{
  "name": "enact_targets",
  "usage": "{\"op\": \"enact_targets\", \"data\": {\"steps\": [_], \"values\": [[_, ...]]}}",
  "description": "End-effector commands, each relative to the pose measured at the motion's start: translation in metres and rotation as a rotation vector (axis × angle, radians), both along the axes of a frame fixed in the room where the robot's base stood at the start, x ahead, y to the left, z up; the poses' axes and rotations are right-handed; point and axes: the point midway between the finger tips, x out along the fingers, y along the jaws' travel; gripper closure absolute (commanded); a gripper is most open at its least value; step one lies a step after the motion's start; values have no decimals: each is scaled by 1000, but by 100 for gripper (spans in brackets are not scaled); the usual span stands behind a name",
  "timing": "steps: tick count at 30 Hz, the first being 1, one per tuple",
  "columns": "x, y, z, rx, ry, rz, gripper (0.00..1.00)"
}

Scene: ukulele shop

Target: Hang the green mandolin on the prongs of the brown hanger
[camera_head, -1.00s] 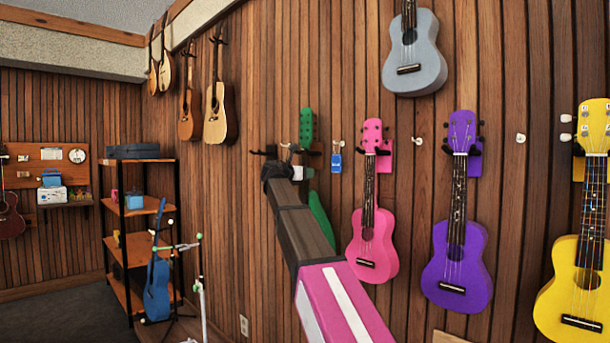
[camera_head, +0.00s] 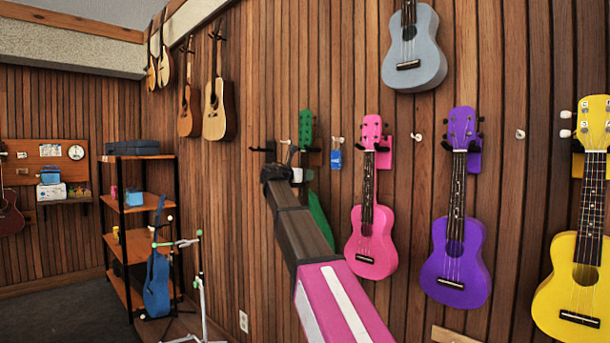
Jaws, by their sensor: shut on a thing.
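The green mandolin is upright against the wood-slat wall. Its headstock (camera_head: 306,126) shows above my gripper, and part of its green body (camera_head: 318,214) shows to the right of my arm. My gripper (camera_head: 292,156) is at the mandolin's neck and shut on it; my arm hides most of the neck and the fingertips. I cannot tell whether the neck sits between any prongs.
A pink ukulele (camera_head: 371,240) hangs close on the right, then a purple one (camera_head: 455,255) and a yellow one (camera_head: 577,275). A small blue tag (camera_head: 336,159) hangs between mandolin and pink ukulele. A shelf (camera_head: 140,206) and a blue guitar (camera_head: 157,285) on a stand are left.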

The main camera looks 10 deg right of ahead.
Motion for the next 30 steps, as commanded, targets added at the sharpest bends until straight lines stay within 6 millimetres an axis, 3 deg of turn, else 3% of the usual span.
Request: {"op": "enact_targets", "data": {"steps": [7, 8, 10, 30], "values": [[0, 0, 1, -2, -2, 0, 100], [0, 0, 2, -2, -2, 0, 57], [0, 0, 1, -2, -2, 0, 34], [-1, 1, 0, 0, 0, 0, 34]]}}
